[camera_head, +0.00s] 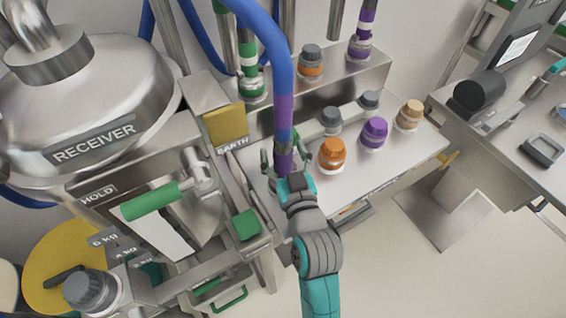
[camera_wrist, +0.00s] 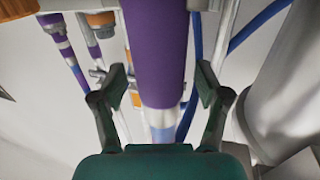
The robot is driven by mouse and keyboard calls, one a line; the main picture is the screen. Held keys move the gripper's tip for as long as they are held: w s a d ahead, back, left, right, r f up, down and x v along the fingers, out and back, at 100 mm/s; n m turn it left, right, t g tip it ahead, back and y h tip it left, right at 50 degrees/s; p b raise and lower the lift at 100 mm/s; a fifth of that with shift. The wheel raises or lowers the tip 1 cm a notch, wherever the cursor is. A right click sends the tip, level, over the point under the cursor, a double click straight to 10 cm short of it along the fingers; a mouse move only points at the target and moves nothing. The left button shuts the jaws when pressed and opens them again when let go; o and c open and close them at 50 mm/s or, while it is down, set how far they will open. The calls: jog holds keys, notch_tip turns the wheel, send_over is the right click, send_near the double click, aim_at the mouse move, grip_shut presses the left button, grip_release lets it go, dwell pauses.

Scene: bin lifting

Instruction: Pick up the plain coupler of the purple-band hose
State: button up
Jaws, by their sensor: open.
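The purple-band hose (camera_head: 275,40) is blue and hangs from the top of the head view, with a purple band (camera_head: 284,105) on it. Near its lower end are a grey ring (camera_head: 283,146) and a purple section (camera_head: 284,162). My gripper (camera_head: 285,158) is around this lower end. In the wrist view a thick purple cylinder (camera_wrist: 155,50) passes between the open fingers of my gripper (camera_wrist: 160,88), with gaps at both sides. A pale ring (camera_wrist: 160,117) and blue hose show beyond it. The lowest end is hidden by my gripper in the head view.
A green-banded hose (camera_head: 249,55) and another purple-marked hose (camera_head: 362,30) stand behind. Orange (camera_head: 332,155) and purple (camera_head: 374,133) capped ports sit on the steel bench to the right. The receiver vessel (camera_head: 80,110) and a green-handled lever (camera_head: 150,200) are at left.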

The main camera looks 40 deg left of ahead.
aim_at(283, 137)
jog(key=shift+w+a, duration=0.1)
jog(key=shift+a, duration=0.05)
grip_shut()
jog(key=shift+r, duration=0.15)
notch_tip(283, 137, up, 10)
jog(key=shift+f, duration=0.1)
dwell(0.5)
